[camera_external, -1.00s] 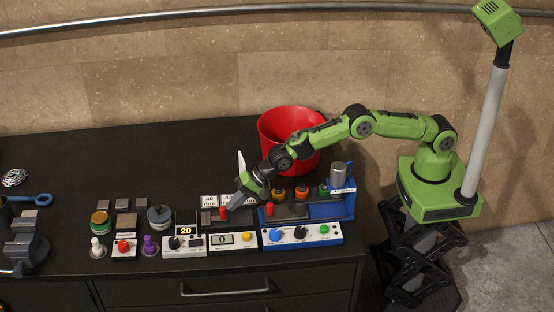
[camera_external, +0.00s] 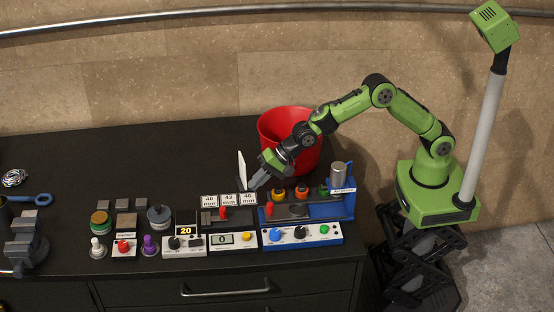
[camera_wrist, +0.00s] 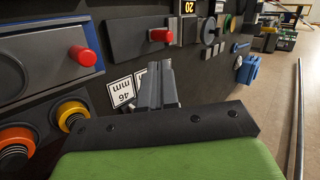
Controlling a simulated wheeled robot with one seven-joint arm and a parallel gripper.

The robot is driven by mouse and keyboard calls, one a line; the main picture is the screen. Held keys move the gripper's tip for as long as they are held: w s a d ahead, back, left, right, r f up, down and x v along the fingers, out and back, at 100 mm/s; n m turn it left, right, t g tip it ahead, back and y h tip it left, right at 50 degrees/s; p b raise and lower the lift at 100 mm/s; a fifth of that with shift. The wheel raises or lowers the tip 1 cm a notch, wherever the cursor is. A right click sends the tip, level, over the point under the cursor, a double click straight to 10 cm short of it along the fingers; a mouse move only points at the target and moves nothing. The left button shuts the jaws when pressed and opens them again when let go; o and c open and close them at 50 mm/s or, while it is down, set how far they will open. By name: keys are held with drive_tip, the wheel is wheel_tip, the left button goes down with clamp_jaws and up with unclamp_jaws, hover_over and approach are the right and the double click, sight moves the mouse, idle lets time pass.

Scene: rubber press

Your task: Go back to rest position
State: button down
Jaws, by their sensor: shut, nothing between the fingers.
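My gripper (camera_external: 251,184) is shut and empty, above the back edge of the measuring station near the 46 mm card. In the wrist view its closed fingers (camera_wrist: 158,78) point at the black worktop with nothing between them. The blue rubber press (camera_external: 347,208) stands to the right, with a metal cylinder on top and orange and green fittings. The red bucket (camera_external: 272,125) stands behind my gripper, partly hidden by my arm.
Cards marked 40, 43 and 46 mm (camera_external: 228,200) stand beside a red knob (camera_external: 223,213). Control boxes with displays (camera_external: 234,240) line the front. A vise (camera_external: 24,245) and blue wrench (camera_external: 35,198) lie at the left. The worktop's back left (camera_external: 130,165) is clear.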

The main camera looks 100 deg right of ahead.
drive_tip(key=shift+r, duration=0.1)
drive_tip(key=s+d+r+n+g+h, duration=0.1)
drive_tip(key=s+d+r+n, duration=0.25)
drive_tip(key=s+r, duration=0.5)
drive_tip(key=s+d+r+n, duration=0.2)
drive_tip(key=s+r+n, duration=0.25)
drive_tip(key=s, duration=0.75)
drive_tip(key=s+d+f+n+g, duration=0.1)
drive_tip(key=s+n, duration=0.3)
drive_tip(key=s, duration=0.8)
drive_tip(key=s+d+f+n+g, duration=0.1)
drive_tip(key=s+d+f+n, duration=0.1)
drive_tip(key=s, duration=1.1)
drive_tip(key=shift+s+d+n+g+h, duration=0.2)
drive_tip(key=shift+d+n+g+h, duration=0.15)
drive_tip(key=shift+d+n, duration=0.45)
drive_tip(key=shift+a, duration=0.15)
drive_tip(key=c, duration=1.8)
unclamp_jaws()
